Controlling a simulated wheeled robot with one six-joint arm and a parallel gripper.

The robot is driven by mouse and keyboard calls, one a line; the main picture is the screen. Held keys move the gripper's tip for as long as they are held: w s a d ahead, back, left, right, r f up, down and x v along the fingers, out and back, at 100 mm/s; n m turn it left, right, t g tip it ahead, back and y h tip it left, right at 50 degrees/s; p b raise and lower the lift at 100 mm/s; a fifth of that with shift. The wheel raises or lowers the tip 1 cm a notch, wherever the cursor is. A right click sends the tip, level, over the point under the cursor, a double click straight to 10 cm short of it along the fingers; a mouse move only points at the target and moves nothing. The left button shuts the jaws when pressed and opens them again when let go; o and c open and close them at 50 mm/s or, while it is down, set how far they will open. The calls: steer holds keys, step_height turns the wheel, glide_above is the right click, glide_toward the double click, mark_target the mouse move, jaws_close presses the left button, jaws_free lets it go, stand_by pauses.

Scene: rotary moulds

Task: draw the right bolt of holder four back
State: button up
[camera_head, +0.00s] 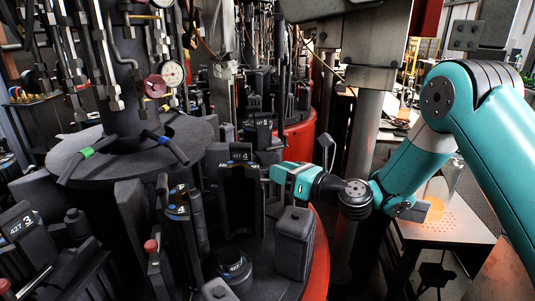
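A dark holder block marked 4 (240,185) stands upright on the rotary mould, right of the round black plate. A second dark part marked 4 (180,212) stands lower left of it. I cannot clearly make out the right bolt among the dark parts. My gripper (274,173) reaches in from the right, just right of the upper holder block marked 4. Its teal and white body points left. Its fingertips are small and partly lost against the dark parts, so I cannot tell whether they are open, or whether they touch anything.
A dark upright block (295,243) stands below my gripper near the red rim (318,262). A part marked 3 (22,225) is at the far left. Rods and gauges hang above the black plate (75,150). A grey column (366,135) and a white table (450,228) stand right.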

steer(key=p+x, duration=0.1)
steer(key=x, duration=0.4)
